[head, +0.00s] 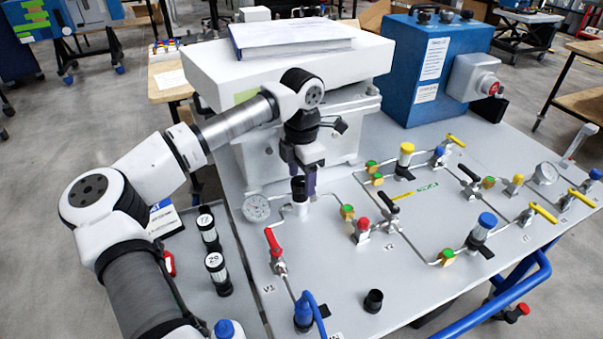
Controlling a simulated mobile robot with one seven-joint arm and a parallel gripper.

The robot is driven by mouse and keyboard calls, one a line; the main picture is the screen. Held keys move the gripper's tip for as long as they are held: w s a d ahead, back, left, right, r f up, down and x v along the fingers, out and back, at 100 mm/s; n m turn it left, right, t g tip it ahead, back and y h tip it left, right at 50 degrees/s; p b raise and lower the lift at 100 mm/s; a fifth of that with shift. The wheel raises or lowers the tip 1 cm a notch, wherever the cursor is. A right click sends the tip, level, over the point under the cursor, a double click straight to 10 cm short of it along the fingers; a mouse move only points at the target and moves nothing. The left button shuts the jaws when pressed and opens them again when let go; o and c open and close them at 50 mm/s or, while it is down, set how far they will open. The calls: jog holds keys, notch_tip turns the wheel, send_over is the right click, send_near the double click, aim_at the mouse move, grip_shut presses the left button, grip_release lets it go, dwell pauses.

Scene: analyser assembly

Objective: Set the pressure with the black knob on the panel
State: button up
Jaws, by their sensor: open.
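The black knob (298,188) stands upright on a silver fitting on the grey panel (330,270), just right of a round pressure gauge (256,208). My gripper (304,185) points down at the knob from above, with its fingers open around or just behind the knob's top. I cannot tell whether the fingers touch it. The gauge's dial faces up, but its reading is too small to make out. Another black knob-like piece (373,301) stands alone near the panel's front.
A red-handled valve (275,245) stands in front of the gauge. Yellow, blue and green fittings on thin pipes cover the panel's right side. A white box (290,65) with papers stands behind my gripper.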

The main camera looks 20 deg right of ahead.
aim_at(302, 180)
jog(key=c, duration=1)
jog(key=shift+f+m+b, duration=0.15)
jog(key=shift+m+b, duration=0.3)
jog(key=shift+m, duration=0.05)
jog(key=shift+m+b, duration=0.3)
jog(key=shift+m, duration=0.7)
jog(key=o, duration=1)
notch_tip(302, 180, up, 14)
jog(key=b, duration=0.1)
